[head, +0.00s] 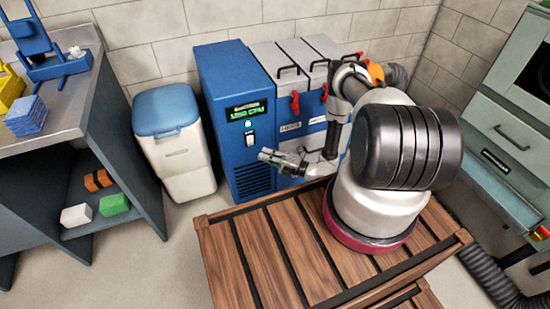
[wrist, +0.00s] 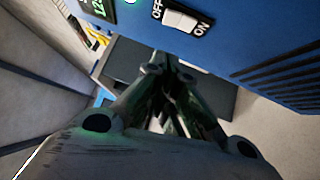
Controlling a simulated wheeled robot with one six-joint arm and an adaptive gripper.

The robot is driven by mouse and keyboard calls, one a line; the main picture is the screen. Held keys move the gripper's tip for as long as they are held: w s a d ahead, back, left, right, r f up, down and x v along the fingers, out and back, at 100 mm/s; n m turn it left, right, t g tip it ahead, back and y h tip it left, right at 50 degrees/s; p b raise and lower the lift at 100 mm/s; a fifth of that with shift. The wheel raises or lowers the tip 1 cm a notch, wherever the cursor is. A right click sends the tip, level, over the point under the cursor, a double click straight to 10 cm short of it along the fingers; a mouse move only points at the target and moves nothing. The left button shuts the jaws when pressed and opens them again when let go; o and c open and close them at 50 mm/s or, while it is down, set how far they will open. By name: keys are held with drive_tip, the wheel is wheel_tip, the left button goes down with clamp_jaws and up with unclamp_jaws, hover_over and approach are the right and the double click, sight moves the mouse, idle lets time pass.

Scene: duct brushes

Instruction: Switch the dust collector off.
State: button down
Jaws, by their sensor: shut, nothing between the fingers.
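The dust collector (head: 222,100) is a tall blue cabinet at the back. Its front carries a lit green display (head: 246,111), a glowing green lamp (head: 248,124) and a white rocker switch (head: 249,140). In the wrist view the switch (wrist: 181,20) sits between the words OFF and ON, with OFF at the left end. I cannot tell which side is pressed. My gripper (head: 264,154) is shut and empty, in front of the cabinet and a little below and right of the switch in the head view. In the wrist view the fingertips (wrist: 168,62) are apart from the switch.
A white bin with a blue lid (head: 165,112) stands left of the cabinet. Grey-topped units with red latches (head: 295,102) stand to its right. A slatted wooden platform (head: 250,260) lies in front. A workbench (head: 75,95) is at left, a green machine (head: 510,110) at right.

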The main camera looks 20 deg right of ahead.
drive_tip(key=shift+w+a+r, duration=0.15)
drive_tip(key=shift+w+a, duration=0.3)
drive_tip(key=shift+w, duration=0.65)
drive_tip(key=shift+w+a+r, duration=0.1)
drive_tip(key=shift+w+a, duration=0.3)
drive_tip(key=shift+w, duration=0.7)
drive_tip(key=shift+w+a+r, duration=0.15)
drive_tip(key=shift+w+a, duration=0.3)
drive_tip(key=shift+w, duration=0.65)
drive_tip(key=s+d+r, duration=0.1)
drive_tip(key=s+d, duration=0.6)
drive_tip(key=s, duration=0.3)
drive_tip(key=shift+s+r+m, duration=0.3)
